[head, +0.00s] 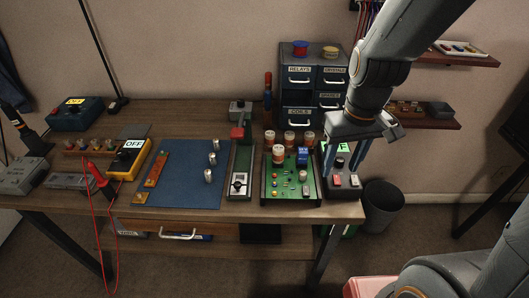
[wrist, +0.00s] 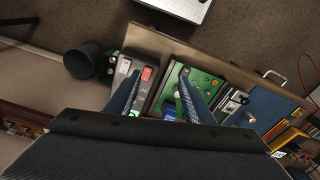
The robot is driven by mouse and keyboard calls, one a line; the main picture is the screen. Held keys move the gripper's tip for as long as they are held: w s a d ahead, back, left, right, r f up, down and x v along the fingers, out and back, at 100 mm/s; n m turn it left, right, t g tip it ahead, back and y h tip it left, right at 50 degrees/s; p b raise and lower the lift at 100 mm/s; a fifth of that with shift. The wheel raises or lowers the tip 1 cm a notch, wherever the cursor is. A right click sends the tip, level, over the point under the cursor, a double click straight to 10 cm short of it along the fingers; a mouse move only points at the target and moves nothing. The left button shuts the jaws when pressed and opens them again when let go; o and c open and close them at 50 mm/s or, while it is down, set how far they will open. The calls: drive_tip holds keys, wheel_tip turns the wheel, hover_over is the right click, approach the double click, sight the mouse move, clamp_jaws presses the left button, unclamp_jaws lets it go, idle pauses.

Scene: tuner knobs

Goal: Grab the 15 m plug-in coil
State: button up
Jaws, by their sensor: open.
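Several plug-in coils with orange-brown tops and pale bands stand at the back of the green circuit board (head: 291,190): one at the left (head: 270,137), one in the middle (head: 289,137) and one at the right (head: 309,138). Another coil (head: 279,154) stands in front of them on the board. I cannot read which is the 15 m one. My gripper (head: 345,158) is open and empty, pointing down above the control box, right of the coils. In the wrist view the gripper (wrist: 158,78) spans the gap between box and green board (wrist: 208,83); no coil is clearly visible there.
The control box (head: 343,182) with red and white buttons is at the table's right end. A drawer cabinet (head: 311,78) stands behind the board. Left are a tuning unit (head: 240,170), blue mat (head: 190,185) with metal cylinders and yellow multimeter (head: 128,160). A bin (head: 382,205) is right.

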drive_tip(key=w+a+n, duration=0.7)
drive_tip(key=w, duration=0.1)
drive_tip(key=n+y, duration=0.1)
drive_tip(key=n, duration=0.5)
hover_over(279, 147)
drive_tip(key=d, duration=0.1)
drive_tip(key=shift+s+r+g, duration=0.2)
drive_tip(key=shift+g, duration=0.1)
drive_tip(key=shift+w+a+f, duration=0.1)
drive_tip(key=shift+f, duration=0.1)
drive_tip(key=shift+a+f+p, duration=0.25)
drive_tip(key=shift+f+p, duration=0.45)
drive_tip(key=shift+f, duration=1.15)
drive_tip(key=shift+a+f+p, duration=0.2)
drive_tip(key=shift+f+p, duration=0.45)
drive_tip(key=shift+f, duration=1.15)
drive_tip(key=c, duration=1.1)
drive_tip(key=shift+c, duration=0.2)
drive_tip(key=shift+r, duration=0.15)
